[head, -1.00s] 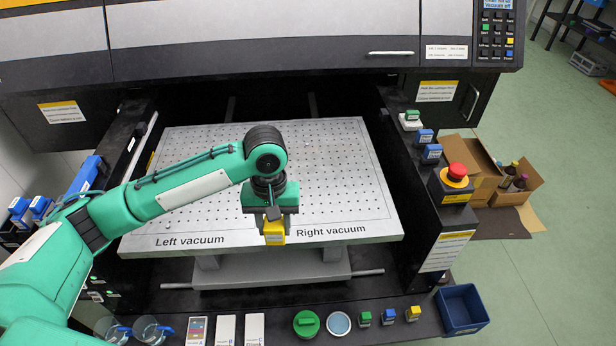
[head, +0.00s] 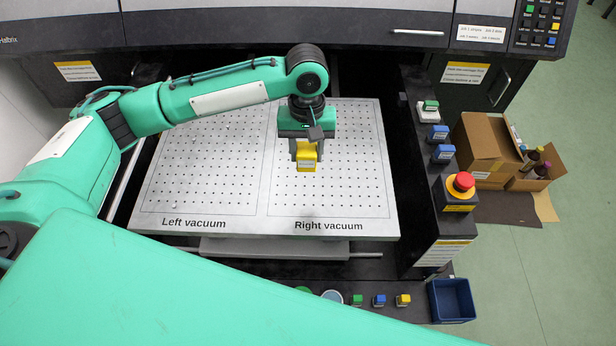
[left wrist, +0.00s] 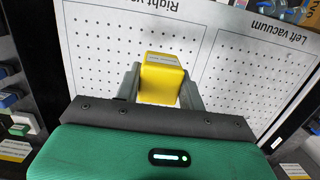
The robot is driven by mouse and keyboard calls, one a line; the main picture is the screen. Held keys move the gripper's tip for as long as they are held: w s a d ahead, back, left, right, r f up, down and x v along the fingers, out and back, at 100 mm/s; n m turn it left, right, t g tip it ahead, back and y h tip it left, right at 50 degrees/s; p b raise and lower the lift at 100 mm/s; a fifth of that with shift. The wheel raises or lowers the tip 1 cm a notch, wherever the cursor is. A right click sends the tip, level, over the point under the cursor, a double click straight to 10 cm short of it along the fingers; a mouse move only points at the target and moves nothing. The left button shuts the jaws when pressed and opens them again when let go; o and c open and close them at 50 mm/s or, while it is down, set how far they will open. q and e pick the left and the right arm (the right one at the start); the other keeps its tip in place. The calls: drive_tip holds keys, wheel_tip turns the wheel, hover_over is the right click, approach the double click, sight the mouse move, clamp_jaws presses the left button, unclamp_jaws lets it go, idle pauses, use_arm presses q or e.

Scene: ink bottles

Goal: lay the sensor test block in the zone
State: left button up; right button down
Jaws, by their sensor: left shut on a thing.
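A yellow block with a pale label, which I take for the sensor test block (head: 306,160), is held by my left gripper (head: 306,152). In the left wrist view the yellow block (left wrist: 162,82) sits between the two grey fingers, which are shut on it. The block hangs over the perforated white bed, above the zone marked "Right vacuum" (head: 335,200). I cannot tell whether it touches the bed. The zone marked "Left vacuum" (head: 185,200) is beside it, past a thin line. My right gripper is not in view.
A red stop button (head: 463,183) and several small switches stand on the machine's right side. A blue bin (head: 452,300) is at the front right. Cardboard boxes (head: 490,145) with bottles are on the floor. The right zone's front part is clear.

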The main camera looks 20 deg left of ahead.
use_arm(q)
wheel_tip(320, 180, down, 14)
drive_tip(key=shift+w+r+p, duration=0.1)
drive_tip(key=shift+r+p, duration=0.15)
drive_tip(key=shift+p, duration=0.75)
drive_tip(key=o, duration=1)
drive_tip(key=shift+f, duration=0.1)
drive_tip(key=r, duration=0.4)
drive_tip(key=w+r+b, duration=0.1)
drive_tip(key=r, duration=0.3)
drive_tip(key=r+b, duration=0.1)
drive_tip(key=r, duration=0.3)
drive_tip(key=shift+w+a+r, duration=0.1)
drive_tip(key=shift+w+a, duration=0.05)
drive_tip(key=shift+w, duration=0.05)
